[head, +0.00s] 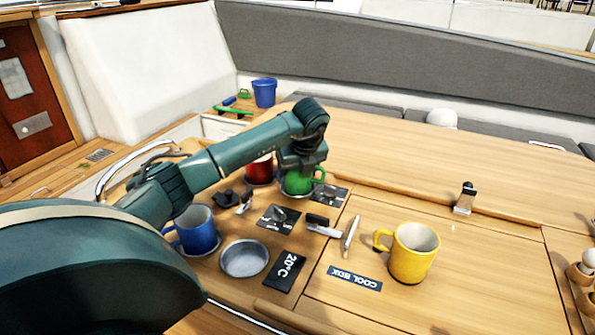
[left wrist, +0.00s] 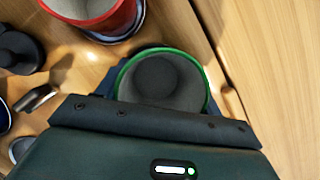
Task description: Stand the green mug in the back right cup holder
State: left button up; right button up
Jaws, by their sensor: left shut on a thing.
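The green mug (head: 297,184) is upright at the back right cup holder, right of the red mug (head: 259,170). My left gripper (head: 302,165) is above it and shut on it. In the left wrist view the green mug's rim (left wrist: 205,80) and grey inside show beyond the gripper body. My right gripper is not in view.
The blue mug (head: 197,232) stands in the front left holder. The front right holder (head: 245,258) is empty. A yellow mug (head: 412,253) stands on the cool box lid near its label (head: 355,278). Winch-like fittings and a small silver tool (head: 351,235) lie nearby.

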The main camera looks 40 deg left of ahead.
pick_arm(q)
jog(key=shift+f, duration=0.3)
jog(key=o, duration=1)
jog(key=shift+o, duration=0.2)
jog(key=shift+r, duration=0.3)
jog(key=v, duration=1.2)
jog(key=shift+b, duration=0.45)
